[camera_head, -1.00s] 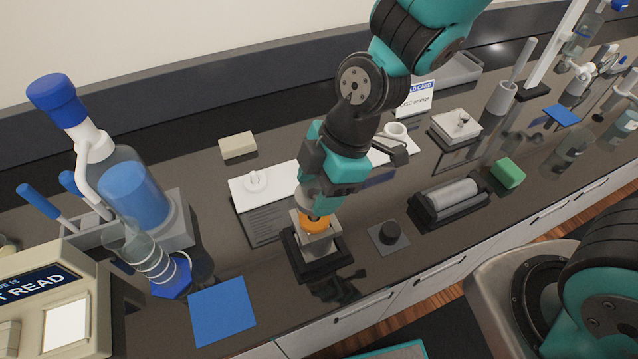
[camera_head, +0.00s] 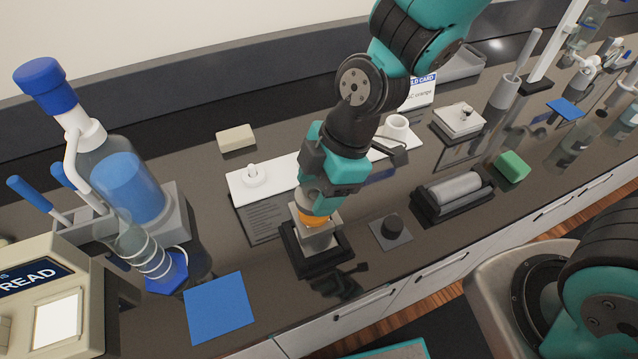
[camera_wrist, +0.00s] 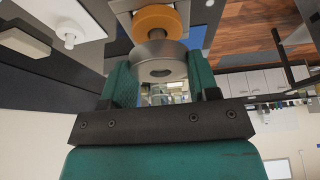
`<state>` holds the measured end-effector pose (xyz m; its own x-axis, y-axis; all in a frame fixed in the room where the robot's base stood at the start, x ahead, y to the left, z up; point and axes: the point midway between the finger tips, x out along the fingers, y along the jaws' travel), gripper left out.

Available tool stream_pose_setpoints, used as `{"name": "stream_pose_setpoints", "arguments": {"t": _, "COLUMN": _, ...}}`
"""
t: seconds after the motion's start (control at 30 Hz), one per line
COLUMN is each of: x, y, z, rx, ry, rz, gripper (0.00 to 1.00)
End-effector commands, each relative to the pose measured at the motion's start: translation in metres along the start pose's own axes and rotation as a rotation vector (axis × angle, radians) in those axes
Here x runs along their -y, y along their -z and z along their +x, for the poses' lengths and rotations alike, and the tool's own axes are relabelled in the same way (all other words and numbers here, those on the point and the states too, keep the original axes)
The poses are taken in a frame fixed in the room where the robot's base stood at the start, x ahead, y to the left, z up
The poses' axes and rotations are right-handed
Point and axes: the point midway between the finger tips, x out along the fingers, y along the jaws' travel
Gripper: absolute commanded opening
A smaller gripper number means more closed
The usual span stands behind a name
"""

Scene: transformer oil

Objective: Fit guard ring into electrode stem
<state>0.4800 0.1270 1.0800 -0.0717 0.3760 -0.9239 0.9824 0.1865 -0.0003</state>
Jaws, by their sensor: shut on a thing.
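My gripper (camera_wrist: 160,85) is shut on a grey metal ring (camera_wrist: 158,62), which looks like the guard ring; a hole shows in its near face. An orange round part (camera_wrist: 155,18) lies just beyond the ring in the wrist view and is partly covered by it. In the head view, the orange part (camera_head: 312,219) sits on a grey block (camera_head: 318,240) on a black base (camera_head: 322,262), directly below my gripper (camera_head: 318,203). I cannot tell whether the ring touches the orange part.
A blue mat (camera_head: 220,307) lies front left of the base. A small dark knob on a grey plate (camera_head: 391,229) stands to the right, beyond it a roller device (camera_head: 453,194) and a green block (camera_head: 512,167). A white plate (camera_head: 240,187) lies behind. A glass bottle (camera_head: 125,185) stands left.

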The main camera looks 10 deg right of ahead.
Motion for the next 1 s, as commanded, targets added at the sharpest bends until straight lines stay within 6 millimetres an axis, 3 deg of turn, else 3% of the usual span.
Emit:
{"name": "stream_pose_setpoints", "arguments": {"t": 0.97, "x": 0.0, "y": -0.01, "z": 0.024, "rx": 0.0, "ry": 0.0, "rz": 0.0, "gripper": 0.27}}
{"name": "stream_pose_setpoints", "arguments": {"t": 1.0, "x": 0.0, "y": -0.009, "z": 0.023, "rx": 0.0, "ry": -0.001, "rz": 0.0, "gripper": 0.59}}
